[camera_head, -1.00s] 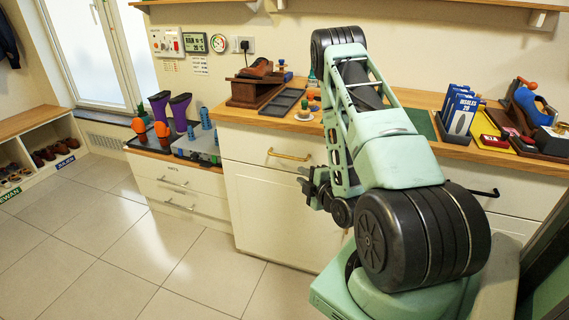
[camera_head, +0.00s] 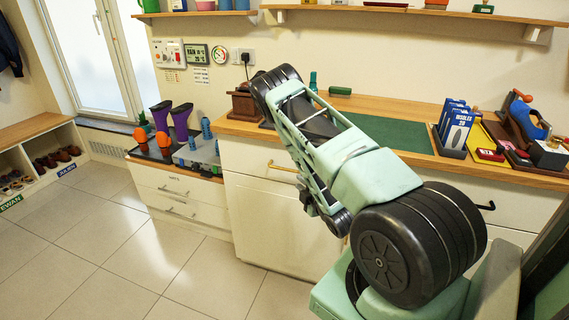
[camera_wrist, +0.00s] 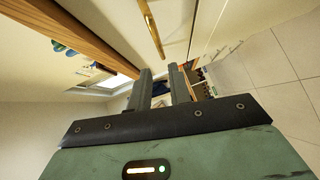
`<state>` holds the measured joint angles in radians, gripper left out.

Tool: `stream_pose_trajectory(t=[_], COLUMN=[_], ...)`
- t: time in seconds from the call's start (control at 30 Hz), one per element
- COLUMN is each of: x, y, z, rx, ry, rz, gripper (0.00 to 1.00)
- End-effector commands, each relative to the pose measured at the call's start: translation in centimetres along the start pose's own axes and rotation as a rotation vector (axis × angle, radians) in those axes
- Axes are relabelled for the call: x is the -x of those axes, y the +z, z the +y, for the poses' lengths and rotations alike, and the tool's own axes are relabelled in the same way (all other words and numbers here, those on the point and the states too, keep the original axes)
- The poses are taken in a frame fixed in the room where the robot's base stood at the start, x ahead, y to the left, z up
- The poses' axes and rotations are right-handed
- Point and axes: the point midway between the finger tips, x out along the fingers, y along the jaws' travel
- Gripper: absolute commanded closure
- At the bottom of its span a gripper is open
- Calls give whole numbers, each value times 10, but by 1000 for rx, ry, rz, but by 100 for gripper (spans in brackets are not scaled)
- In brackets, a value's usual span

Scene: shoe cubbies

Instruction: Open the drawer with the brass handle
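The brass handle (camera_head: 283,167) is a horizontal bar on the white drawer front (camera_head: 243,153) under the wooden counter. The drawer looks closed. My arm crosses in front of its right part and hides some of it. In the wrist view the brass handle (camera_wrist: 152,27) shows at the top, beyond my fingertips and apart from them. My gripper (camera_wrist: 160,72) has its two dark fingers spread with an empty gap between them. In the head view the fingers are mostly hidden behind my arm.
A black handle (camera_head: 487,206) is on another drawer to the right. A low white drawer unit (camera_head: 180,195) stands to the left with boots and orange shoe forms on top. The counter (camera_head: 400,95) carries needle boxes (camera_head: 457,127) and tools. The tiled floor (camera_head: 120,250) at left is clear.

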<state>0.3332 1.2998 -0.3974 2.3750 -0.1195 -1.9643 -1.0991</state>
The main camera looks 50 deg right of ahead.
Motion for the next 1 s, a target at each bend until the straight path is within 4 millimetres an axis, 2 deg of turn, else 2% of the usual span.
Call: stream_pose_trajectory(t=[0.03, 0.13, 0.4, 0.6, 0.8, 1.0], x=[-3, -13, -72, -106, -122, -125], y=[-2, -3, -2, -2, -1, -1], z=[6, 5, 3, 2, 1, 1], rx=[3, 0, -2, -1, -1, -1], ry=[-1, 6, 9, 7, 5, 4], rz=[5, 7, 5, 5, 3, 3], gripper=[80, 80, 80, 80, 80, 80])
